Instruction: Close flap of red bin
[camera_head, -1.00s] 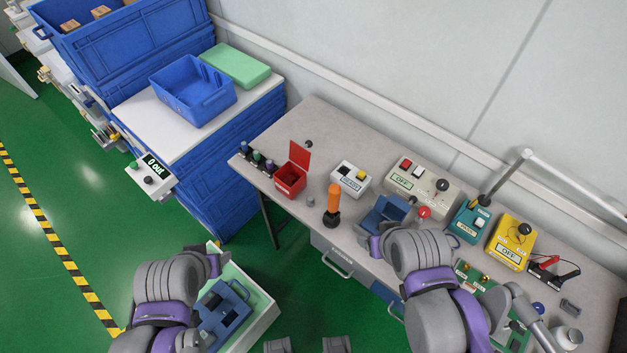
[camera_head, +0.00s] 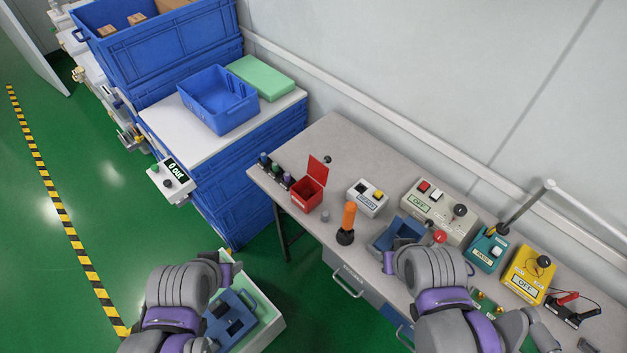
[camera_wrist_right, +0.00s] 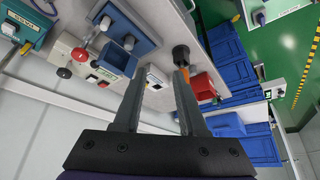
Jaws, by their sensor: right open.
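The red bin (camera_head: 306,195) stands near the left end of the workbench. Its red flap (camera_head: 318,169) stands raised along the bin's back edge, so the bin is open. In the right wrist view the red bin (camera_wrist_right: 203,86) shows past the right finger. My right gripper (camera_wrist_right: 157,78) is open and empty, with its fingers apart over the bench and away from the bin. In the head view my right arm hides most of its gripper. My left gripper (camera_head: 232,268) is by the tray at lower left, away from the bin; its jaw state is unclear.
An orange-handled tool (camera_head: 348,222) stands upright right of the bin, with a small grey cylinder (camera_head: 325,216) between. Several small dark-based items (camera_head: 276,170) line the bench left of the bin. A white button box (camera_head: 368,197) and blue tray (camera_head: 383,238) are farther right.

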